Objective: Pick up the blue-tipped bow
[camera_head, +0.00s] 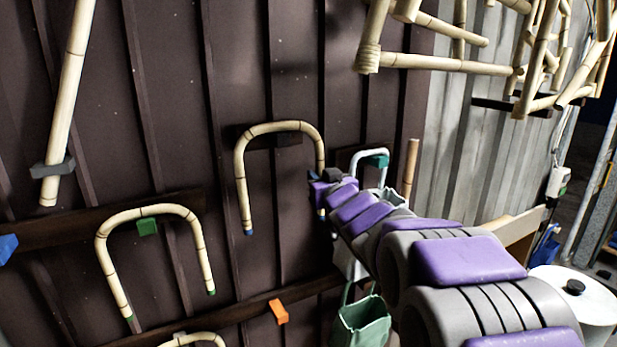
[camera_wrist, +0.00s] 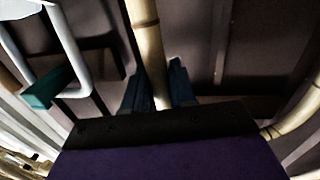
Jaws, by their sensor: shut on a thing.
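The blue-tipped bow (camera_head: 281,127) is a pale rattan U, open end down, in front of the dark ribbed wall in the head view. Its left tip is blue and hangs free. My gripper (camera_head: 319,177) is at the bow's right leg, a little below the bend. In the wrist view, the bow's leg (camera_wrist: 148,45) runs between the two dark fingers of my gripper (camera_wrist: 158,92), which are shut on it. My wrist hides the lower part of that leg in the wrist view.
A green-tipped bow (camera_head: 152,210) hangs lower left on a green block. An orange block (camera_head: 278,311) sits on the lower rail. A white tube with a teal block (camera_head: 376,160) is just right of my gripper. Rattan frames (camera_head: 450,64) hang upper right; a green bucket (camera_head: 362,324) is below.

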